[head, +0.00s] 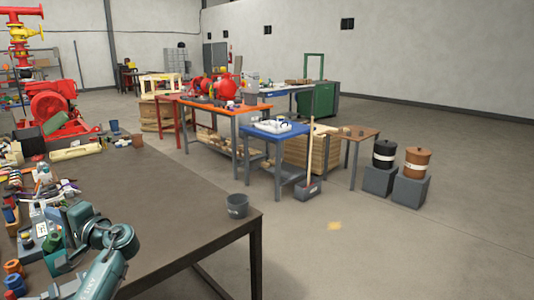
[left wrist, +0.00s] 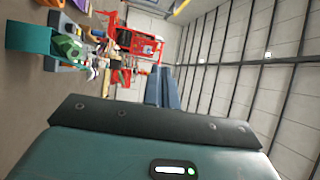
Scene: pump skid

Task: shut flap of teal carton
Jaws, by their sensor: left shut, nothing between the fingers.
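In the left wrist view a teal box-like thing (left wrist: 26,36), which looks like the teal carton, lies at the upper left with green things by it. Its flap cannot be made out clearly. In the head view the same area at the lower left is crowded and partly covered by my left arm, so I cannot pick out the carton surely. My left gripper (left wrist: 162,80) shows as two blue-grey fingers close together, shut and empty. It is apart from the teal thing. My right gripper is in neither view.
A red pump (head: 55,105) stands behind. An orange-edged bench (head: 225,108) and a blue-topped table (head: 275,130) stand beyond open floor.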

